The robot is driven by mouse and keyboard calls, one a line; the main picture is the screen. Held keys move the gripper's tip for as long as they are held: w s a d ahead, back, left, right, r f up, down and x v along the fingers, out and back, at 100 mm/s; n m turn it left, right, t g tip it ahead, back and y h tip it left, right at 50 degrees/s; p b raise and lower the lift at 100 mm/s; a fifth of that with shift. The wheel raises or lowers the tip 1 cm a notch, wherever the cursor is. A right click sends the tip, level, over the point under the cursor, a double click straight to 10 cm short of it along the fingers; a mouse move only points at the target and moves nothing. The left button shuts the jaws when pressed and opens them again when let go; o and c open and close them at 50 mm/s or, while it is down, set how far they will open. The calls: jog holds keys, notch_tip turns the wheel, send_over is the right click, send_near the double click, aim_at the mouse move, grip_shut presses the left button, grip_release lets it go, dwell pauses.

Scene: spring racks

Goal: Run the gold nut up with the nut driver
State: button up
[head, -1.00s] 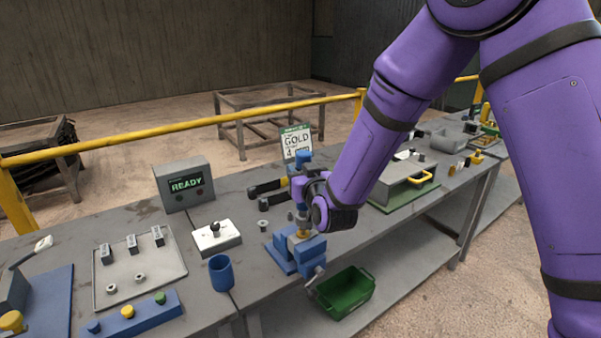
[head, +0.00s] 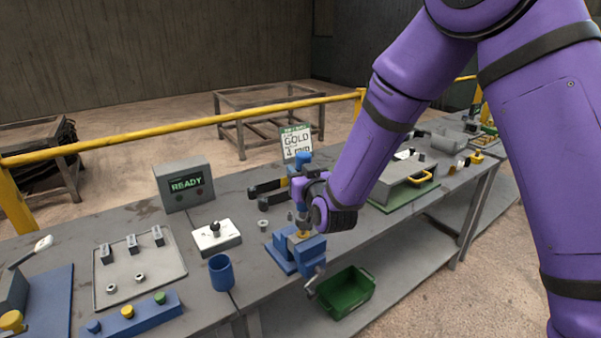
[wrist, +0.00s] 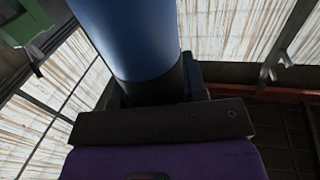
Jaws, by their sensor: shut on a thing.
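My gripper (head: 303,186) is over the blue vise (head: 298,252) on the bench. It is shut on the nut driver, whose blue handle (head: 304,159) sticks up above the jaws; the handle also fills the upper middle of the wrist view (wrist: 143,35). The driver is about upright, with its lower end down at the vise. A gold piece (head: 303,234) shows at the top of the vise, just under the driver; whether the socket is seated around the gold nut is too small to tell.
A display box (head: 184,186) reads READY. A white switch box (head: 216,237), a blue cup (head: 221,272) and a grey tray (head: 140,271) with small parts stand to the left. A green bin (head: 345,291) sits below the bench's front edge. A grey case with a yellow handle (head: 420,177) stands right.

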aim_at(301, 157)
jog(key=shift+f, duration=1.5)
dwell(2.7)
jog(key=shift+r, duration=3.6)
